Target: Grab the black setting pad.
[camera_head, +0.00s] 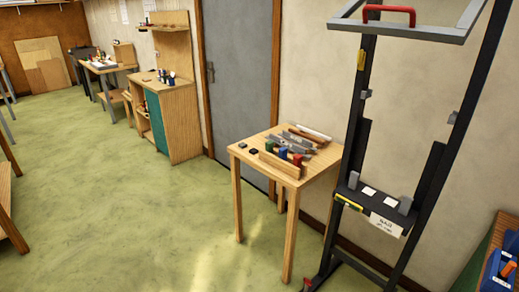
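Two small black pieces lie on the left front part of a small wooden table: one black piece (242,145) farther left and another black piece (254,151) just right of it. Either could be the black setting pad; they are too small to tell apart. Neither of my grippers shows in the head view.
The wooden table (244,157) also holds a rack with coloured-handled tools (283,153) and several long tools behind it. A tall black stand (345,180) with a grey frame and red handle (388,9) stands to its right. Green floor (110,220) is clear at left.

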